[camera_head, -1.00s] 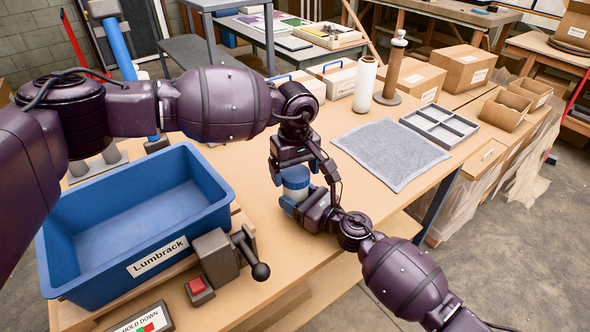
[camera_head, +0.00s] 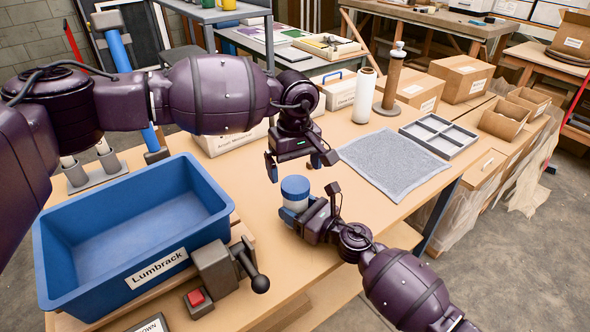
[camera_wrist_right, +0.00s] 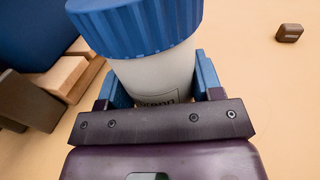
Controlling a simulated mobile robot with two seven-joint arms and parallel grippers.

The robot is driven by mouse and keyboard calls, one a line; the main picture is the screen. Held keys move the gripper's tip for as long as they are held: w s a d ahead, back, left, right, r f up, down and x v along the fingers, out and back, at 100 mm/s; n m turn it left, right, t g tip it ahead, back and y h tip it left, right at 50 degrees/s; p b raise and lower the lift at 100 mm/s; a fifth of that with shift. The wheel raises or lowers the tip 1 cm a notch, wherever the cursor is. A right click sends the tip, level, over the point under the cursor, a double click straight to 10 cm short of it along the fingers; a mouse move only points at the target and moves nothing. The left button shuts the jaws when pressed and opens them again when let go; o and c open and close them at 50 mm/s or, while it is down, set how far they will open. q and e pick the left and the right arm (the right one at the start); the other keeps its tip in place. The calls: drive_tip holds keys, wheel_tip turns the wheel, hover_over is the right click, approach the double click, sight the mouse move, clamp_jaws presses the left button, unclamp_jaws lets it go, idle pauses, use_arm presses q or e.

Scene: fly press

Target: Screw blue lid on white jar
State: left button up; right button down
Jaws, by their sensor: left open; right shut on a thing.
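The white jar (camera_head: 293,206) stands above the table's front part, held by my right gripper (camera_head: 296,213). The ribbed blue lid (camera_head: 295,186) sits on top of the jar. In the right wrist view the blue fingers of my right gripper (camera_wrist_right: 158,85) are on both sides of the white jar (camera_wrist_right: 155,78), and the blue lid (camera_wrist_right: 135,24) covers its mouth. Whether the lid is fully tight cannot be told. My left gripper (camera_head: 298,168) is open and empty just above the lid, apart from it, fingers pointing down.
A blue Lumbrack bin (camera_head: 215,222) stands at the left, with a grey clamp-like device (camera_head: 216,266) in front. A grey mat (camera_head: 392,163) and a divided grey tray (camera_head: 440,134) lie to the right. A white roll (camera_head: 365,90) and cardboard boxes stand behind. Clear tabletop lies around the jar.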

sight(295, 183)
use_arm(q)
drive_tip(key=shift+d+r, duration=0.15)
drive_tip(key=shift+r, duration=0.25)
drive_tip(key=shift+r+n, duration=0.3)
drive_tip(key=shift+n, duration=0.6)
drive_tip(key=n, duration=0.3)
drive_tip(key=r+n, duration=0.1)
drive_tip(key=n, duration=0.2)
drive_tip(key=shift+d+r+n, duration=0.1)
drive_tip(key=shift+n, duration=0.3)
drive_tip(key=n, duration=0.5)
drive_tip(key=shift+r, duration=0.3)
drive_tip(key=n, duration=0.6)
drive_tip(key=shift+s+a, duration=0.1)
drive_tip(key=shift+a, duration=0.1)
drive_tip(key=shift+f, duration=4)
